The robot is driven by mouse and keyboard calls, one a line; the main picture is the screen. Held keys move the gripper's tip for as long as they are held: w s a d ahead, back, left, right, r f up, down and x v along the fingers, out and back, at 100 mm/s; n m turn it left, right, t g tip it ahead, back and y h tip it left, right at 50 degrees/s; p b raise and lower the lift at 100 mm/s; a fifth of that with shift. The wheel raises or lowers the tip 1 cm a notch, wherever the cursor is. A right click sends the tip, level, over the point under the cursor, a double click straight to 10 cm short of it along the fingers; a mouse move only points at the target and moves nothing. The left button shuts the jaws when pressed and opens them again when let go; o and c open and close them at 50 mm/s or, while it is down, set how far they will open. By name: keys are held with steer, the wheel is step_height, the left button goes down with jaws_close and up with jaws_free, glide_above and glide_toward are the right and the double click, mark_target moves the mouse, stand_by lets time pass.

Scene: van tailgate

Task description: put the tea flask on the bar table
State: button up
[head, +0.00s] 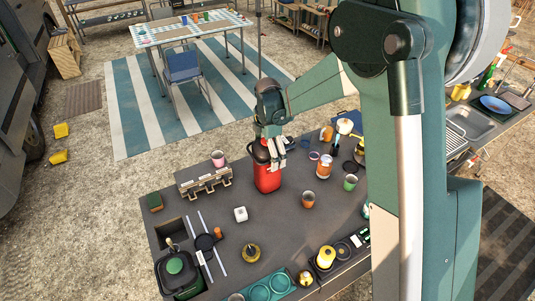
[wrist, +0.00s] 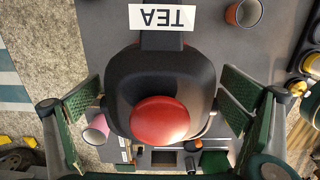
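The tea flask (head: 267,179) is red with a black top and stands upright on the dark counter (head: 285,218). In the wrist view its black lid, red button (wrist: 160,121) and upside-down "TEA" label (wrist: 162,17) show. My gripper (head: 270,144) is right above and around the flask's top. In the wrist view my gripper (wrist: 162,95) is open, with one green-padded finger on each side of the lid and gaps between. A table with a patterned top (head: 185,32) stands far off on a striped mat; no label shows whether it is the bar table.
A blue chair (head: 183,70) stands before the far table.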

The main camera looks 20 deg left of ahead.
steer(key=shift+r, duration=0.1)
stand_by(0.3)
step_height(320, 180, up, 12)
steer(key=shift+r, duration=0.1)
stand_by(0.6)
stand_by(0.5)
steer(key=shift+d+r, duration=0.25)
steer(key=shift+d, duration=0.15)
steer(key=s+d+r+m+t, duration=0.1)
steer(key=s+d+r+m, duration=0.3)
steer(key=d, duration=0.5)
steer(key=s+d+r+m+t+y, duration=0.1)
steer(key=s+d+r+m, duration=0.2)
steer(key=d+r+m, duration=0.35)
steer(key=s+d+r+m+t, duration=0.1)
steer(key=s+d+r+m, duration=0.2)
steer(key=d, duration=0.7)
steer(key=s+d+f+m+t, duration=0.1)
steer(key=s+d+m+t, duration=0.1)
steer(key=s+d+m, duration=0.4)
steer(key=s+d+f+m+t+h, duration=0.1)
steer(key=s+d+f+m+t, duration=0.1)
steer(key=s+d+m, duration=0.5)
steer(key=s+d, duration=0.5)
steer(key=s, duration=0.2)
steer(key=shift+s, duration=0.25)
